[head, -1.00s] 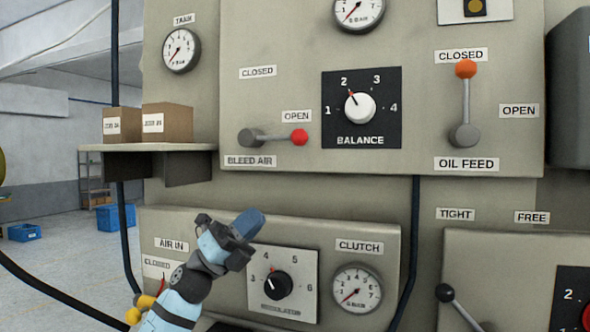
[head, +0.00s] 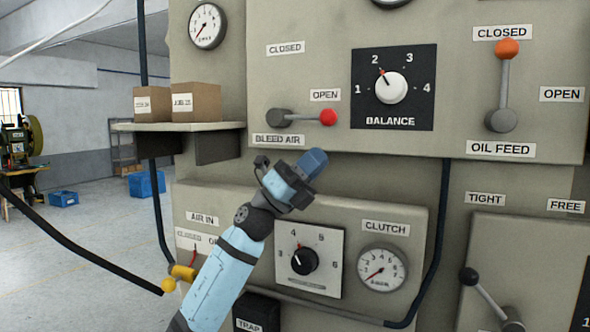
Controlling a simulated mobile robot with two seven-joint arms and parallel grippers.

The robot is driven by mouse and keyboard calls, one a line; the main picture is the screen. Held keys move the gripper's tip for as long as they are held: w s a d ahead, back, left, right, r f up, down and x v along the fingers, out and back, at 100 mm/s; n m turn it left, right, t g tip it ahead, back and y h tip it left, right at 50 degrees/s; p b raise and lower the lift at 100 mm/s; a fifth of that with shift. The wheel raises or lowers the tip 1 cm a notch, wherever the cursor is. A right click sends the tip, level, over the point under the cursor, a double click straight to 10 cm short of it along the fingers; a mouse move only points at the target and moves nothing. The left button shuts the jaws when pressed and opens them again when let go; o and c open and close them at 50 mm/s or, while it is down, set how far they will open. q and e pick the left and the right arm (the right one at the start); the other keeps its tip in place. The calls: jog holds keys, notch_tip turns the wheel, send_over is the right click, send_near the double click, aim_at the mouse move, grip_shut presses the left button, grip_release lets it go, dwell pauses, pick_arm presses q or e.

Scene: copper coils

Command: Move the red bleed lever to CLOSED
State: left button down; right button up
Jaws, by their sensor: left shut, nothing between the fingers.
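The bleed lever (head: 327,117) has a red ball on a short grey arm and a grey pivot on the left, above the BLEED AIR label (head: 278,140). It points right, level, just below the OPEN label (head: 325,95). The CLOSED label (head: 285,48) is above the pivot. My left gripper (head: 313,161) is below the lever, apart from it in the picture, with its blue fingers together and empty. My right gripper is not in view.
The BALANCE knob (head: 391,88) is right of the bleed lever. The orange-tipped OIL FEED lever (head: 507,48) stands upright further right. A shelf (head: 150,127) with two boxes juts out at the left. A lower panel with a dial and CLUTCH gauge (head: 382,267) is near my left arm.

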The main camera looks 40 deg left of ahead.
aim_at(303, 117)
pick_arm(q)
jog(key=shift+w+a+r+p, duration=0.15)
jog(key=shift+w+r+p, duration=0.3)
jog(key=shift+r, duration=0.55)
jog(key=shift+w+a+r+p, duration=0.1)
jog(key=shift+w+r+p, duration=0.1)
jog(key=shift+w+r, duration=0.55)
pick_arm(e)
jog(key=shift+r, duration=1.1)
pick_arm(q)
jog(key=shift+s+r, duration=0.2)
jog(key=shift+s, duration=0.05)
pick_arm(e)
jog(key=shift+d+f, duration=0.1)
